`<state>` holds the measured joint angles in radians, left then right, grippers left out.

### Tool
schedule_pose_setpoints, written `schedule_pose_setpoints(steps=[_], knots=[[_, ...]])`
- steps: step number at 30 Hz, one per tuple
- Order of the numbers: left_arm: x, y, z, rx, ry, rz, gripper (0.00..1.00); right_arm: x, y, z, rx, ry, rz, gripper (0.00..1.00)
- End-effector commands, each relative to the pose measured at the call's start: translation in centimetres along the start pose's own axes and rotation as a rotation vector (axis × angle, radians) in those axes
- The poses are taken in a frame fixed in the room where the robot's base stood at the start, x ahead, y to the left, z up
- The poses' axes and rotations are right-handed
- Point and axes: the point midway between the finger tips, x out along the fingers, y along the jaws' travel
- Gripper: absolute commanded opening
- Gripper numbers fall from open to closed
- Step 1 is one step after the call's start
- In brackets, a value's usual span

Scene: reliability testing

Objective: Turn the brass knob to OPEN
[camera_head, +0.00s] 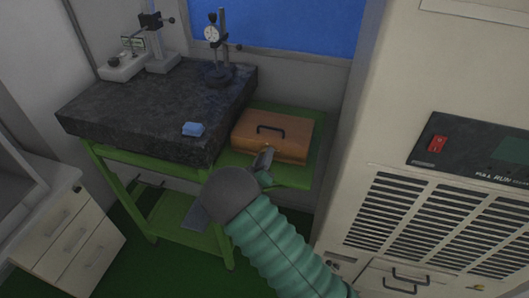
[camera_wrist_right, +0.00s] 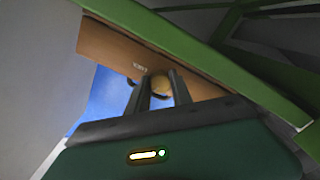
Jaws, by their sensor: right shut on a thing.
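A wooden case (camera_head: 262,146) with a dark handle on top sits on a green shelf beside the granite table. My right gripper (camera_head: 264,158) is at the case's near front side. In the right wrist view, the brass knob (camera_wrist_right: 161,84) shows between the two fingers of my right gripper, which is shut on it. The case (camera_wrist_right: 112,48) is tilted in that view, with small lettering near the knob that is hard to read. In the head view the knob is hidden by my gripper. My left gripper is out of view.
A tall beige cabinet (camera_head: 385,130) with a red switch stands close at right. White drawers (camera_head: 75,235) stand at left.

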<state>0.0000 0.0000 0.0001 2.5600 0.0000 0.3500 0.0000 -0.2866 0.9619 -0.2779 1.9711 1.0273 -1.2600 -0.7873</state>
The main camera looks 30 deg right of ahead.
Motion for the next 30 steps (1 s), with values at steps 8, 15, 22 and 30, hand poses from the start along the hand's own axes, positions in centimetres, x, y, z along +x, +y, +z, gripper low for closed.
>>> schedule_pose_setpoints(steps=[8, 15, 22, 30], knots=[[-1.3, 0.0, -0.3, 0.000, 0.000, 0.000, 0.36, 0.0, -0.1, -0.3, -0.178, 0.005, -0.004, 0.00], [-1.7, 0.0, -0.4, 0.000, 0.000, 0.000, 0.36, 0.0, -0.1, -0.2, -0.258, 0.004, -0.004, 0.00], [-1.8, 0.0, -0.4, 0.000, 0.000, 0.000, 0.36, 0.0, -0.2, -0.2, -0.282, 0.004, -0.004, 0.00], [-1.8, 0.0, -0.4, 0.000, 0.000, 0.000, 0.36, 0.0, -0.2, -0.1, -0.282, 0.004, -0.005, 0.00]])
